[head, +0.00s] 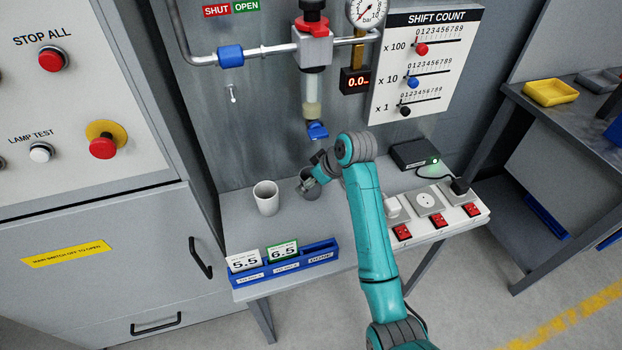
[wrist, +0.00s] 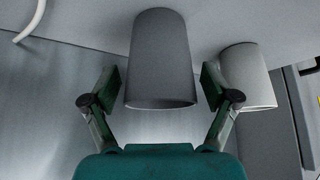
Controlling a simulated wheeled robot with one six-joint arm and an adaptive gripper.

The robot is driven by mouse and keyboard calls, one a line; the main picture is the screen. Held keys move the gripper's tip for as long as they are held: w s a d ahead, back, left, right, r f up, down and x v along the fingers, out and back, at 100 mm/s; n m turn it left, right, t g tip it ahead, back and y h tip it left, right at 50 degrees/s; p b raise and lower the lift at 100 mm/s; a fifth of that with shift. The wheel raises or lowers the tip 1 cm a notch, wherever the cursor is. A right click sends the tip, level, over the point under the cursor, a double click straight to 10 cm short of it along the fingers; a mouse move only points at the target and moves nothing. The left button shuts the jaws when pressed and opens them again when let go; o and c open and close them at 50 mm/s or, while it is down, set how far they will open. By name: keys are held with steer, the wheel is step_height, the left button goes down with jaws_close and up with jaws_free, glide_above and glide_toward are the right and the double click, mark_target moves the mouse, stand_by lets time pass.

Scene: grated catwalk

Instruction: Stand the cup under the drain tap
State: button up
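A dark grey cup (head: 311,193) stands on the bench, partly hidden by my gripper (head: 314,177). In the wrist view, which is upside down, the grey cup (wrist: 161,65) is between my two fingers. The fingers are spread, with a narrow gap visible on each side. A lighter cup (head: 266,199) stands upright to its left; it also shows in the wrist view (wrist: 245,77). The drain tap with its blue handle (head: 317,130) hangs below the clear bowl (head: 312,95), above the grey cup in the picture. I cannot tell whether the cup is directly below it.
A blue card rack (head: 285,262) lies along the bench's front edge. A socket strip with red switches (head: 437,219) and a black box (head: 412,154) are on the right. A small hook (head: 232,93) sticks out of the back panel. The bench between rack and cups is clear.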

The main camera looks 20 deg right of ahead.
steer(key=shift+r, duration=0.1)
steer(key=v, duration=1.2)
steer(key=shift+s, duration=0.1)
stand_by(0.4)
